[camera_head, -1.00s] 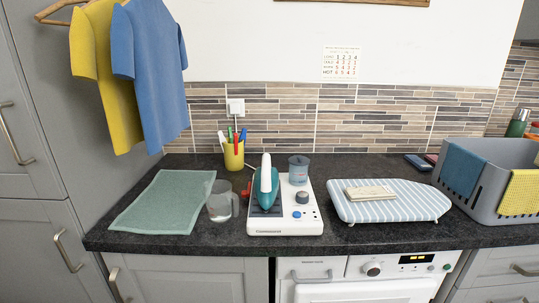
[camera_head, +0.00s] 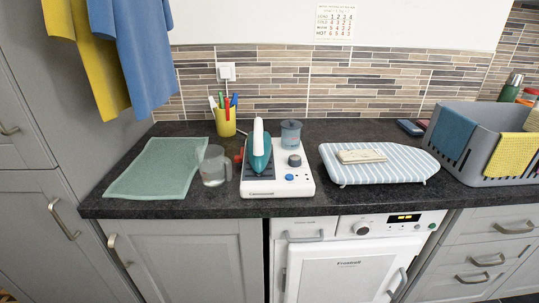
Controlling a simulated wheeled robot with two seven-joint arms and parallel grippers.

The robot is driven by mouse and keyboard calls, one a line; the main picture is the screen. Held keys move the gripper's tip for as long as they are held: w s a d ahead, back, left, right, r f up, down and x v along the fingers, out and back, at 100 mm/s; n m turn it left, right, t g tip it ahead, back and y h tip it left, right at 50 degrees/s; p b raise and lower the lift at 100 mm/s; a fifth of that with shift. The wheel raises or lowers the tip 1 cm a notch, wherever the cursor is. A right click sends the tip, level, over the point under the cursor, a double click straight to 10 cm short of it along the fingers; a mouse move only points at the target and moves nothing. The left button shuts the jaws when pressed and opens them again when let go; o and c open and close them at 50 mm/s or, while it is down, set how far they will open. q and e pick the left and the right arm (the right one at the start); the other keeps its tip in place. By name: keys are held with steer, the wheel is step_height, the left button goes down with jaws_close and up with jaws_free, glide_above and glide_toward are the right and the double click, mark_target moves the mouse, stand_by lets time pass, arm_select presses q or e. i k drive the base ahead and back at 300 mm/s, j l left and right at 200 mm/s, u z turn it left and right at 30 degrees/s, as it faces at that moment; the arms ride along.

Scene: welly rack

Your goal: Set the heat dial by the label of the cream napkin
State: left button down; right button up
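The cream napkin (camera_head: 361,156) lies folded on the striped ironing board (camera_head: 390,167); its label cannot be read at this size. A teal iron (camera_head: 258,152) stands on a white base station (camera_head: 292,187). A dark round dial (camera_head: 294,161) sits on the station's right side, with a blue button below it. Its setting is too small to read. A wall chart (camera_head: 336,20) with rows of words and numbers hangs above the tiles. Neither of my grippers shows in the view.
A glass jug (camera_head: 213,166) stands left of the station, beside a green mat (camera_head: 157,168). A yellow pen cup (camera_head: 226,122) stands behind. A grey basket (camera_head: 487,140) with blue and yellow cloths is at right.

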mark_target(294, 161)
steer(key=i+l+z, duration=0.25)
steer(key=l, duration=0.25)
steer(key=i+l+z, duration=0.25)
steer(key=i+l, duration=0.1)
steer(key=l, duration=0.1)
